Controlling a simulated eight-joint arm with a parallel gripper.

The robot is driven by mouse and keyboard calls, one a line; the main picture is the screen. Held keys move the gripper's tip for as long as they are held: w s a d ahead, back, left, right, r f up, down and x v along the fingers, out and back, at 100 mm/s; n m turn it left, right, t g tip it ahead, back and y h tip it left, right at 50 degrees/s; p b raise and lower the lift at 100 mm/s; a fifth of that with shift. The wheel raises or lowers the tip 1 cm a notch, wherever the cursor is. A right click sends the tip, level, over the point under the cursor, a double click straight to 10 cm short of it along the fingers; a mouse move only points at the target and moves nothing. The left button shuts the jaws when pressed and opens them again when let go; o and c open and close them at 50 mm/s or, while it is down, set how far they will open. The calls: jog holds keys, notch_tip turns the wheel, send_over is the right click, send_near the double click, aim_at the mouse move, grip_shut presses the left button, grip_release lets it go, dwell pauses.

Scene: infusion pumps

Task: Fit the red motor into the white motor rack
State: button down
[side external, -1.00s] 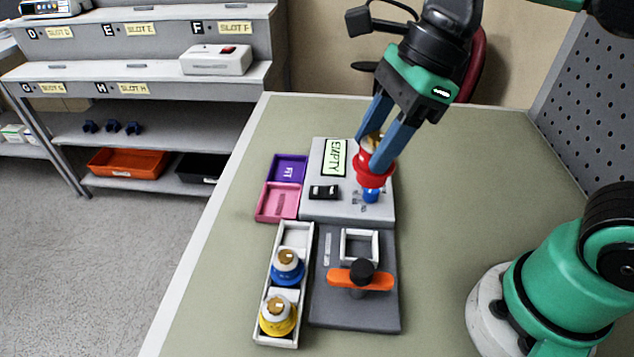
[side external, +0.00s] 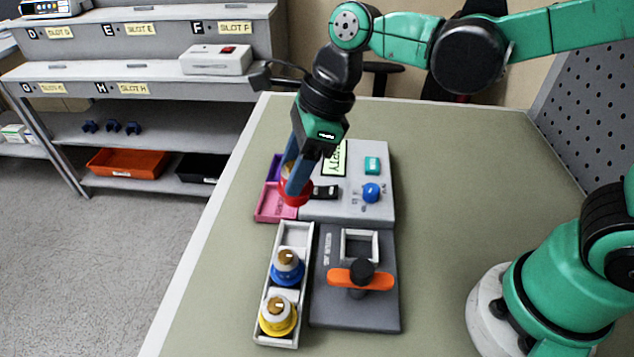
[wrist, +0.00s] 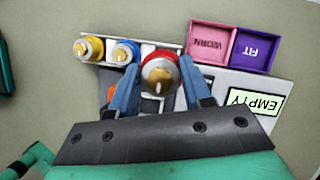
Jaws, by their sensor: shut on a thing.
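The red motor (side external: 295,193) has a red flange and a brass-coloured top. My gripper (side external: 297,180) is shut on it and holds it in the air, near the pink tray and above the far end of the rack. The red motor also shows between the fingers in the wrist view (wrist: 160,75). The white motor rack (side external: 296,235) lies on the table at the left. Its far compartment looks empty in the side view. The blue motor (side external: 287,268) stands in the middle compartment and the yellow motor (side external: 278,316) in the near one.
A pink tray (side external: 270,214) and a purple tray (wrist: 256,50) marked FIT sit beyond the rack. A grey test unit (side external: 375,212) with a blue knob and an EMPTY sign stands beside them. A dark grey fixture (side external: 345,312) with an orange handle (side external: 345,279) is right of the rack.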

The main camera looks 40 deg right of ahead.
jog(key=shift+x, duration=1.1)
jog(key=shift+s+d+f, duration=0.1)
jog(key=shift+f, duration=2.3)
jog(key=shift+f, duration=1.1)
jog(key=c, duration=0.7)
grip_release()
jog(key=shift+r, duration=0.15)
jog(key=shift+r, duration=0.95)
jog(key=shift+o, duration=0.2)
jog(key=o, duration=0.5)
